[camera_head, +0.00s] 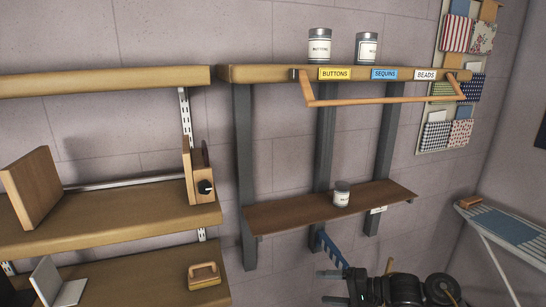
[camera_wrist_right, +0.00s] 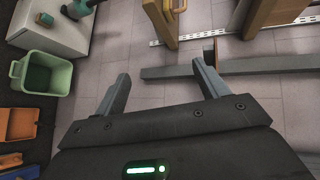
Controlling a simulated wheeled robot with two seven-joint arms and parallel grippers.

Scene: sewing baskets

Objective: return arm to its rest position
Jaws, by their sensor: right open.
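My right gripper (camera_head: 322,286) is low in the head view, its fingers pointing left, below the brown lower shelf (camera_head: 290,213). It also shows in the right wrist view (camera_wrist_right: 160,76), with its two fingers wide apart and nothing between them. A third tin (camera_head: 342,193) stands upright on the lower shelf, clear of my gripper. My left gripper is not in view.
A wooden rail (camera_head: 380,101) juts out under the upper shelf. A blue toothed bracket (camera_head: 333,250) is just above my right gripper. Side shelves (camera_head: 110,232) are at left, an ironing board (camera_head: 515,235) at right. A green bin (camera_wrist_right: 42,72) shows in the wrist view.

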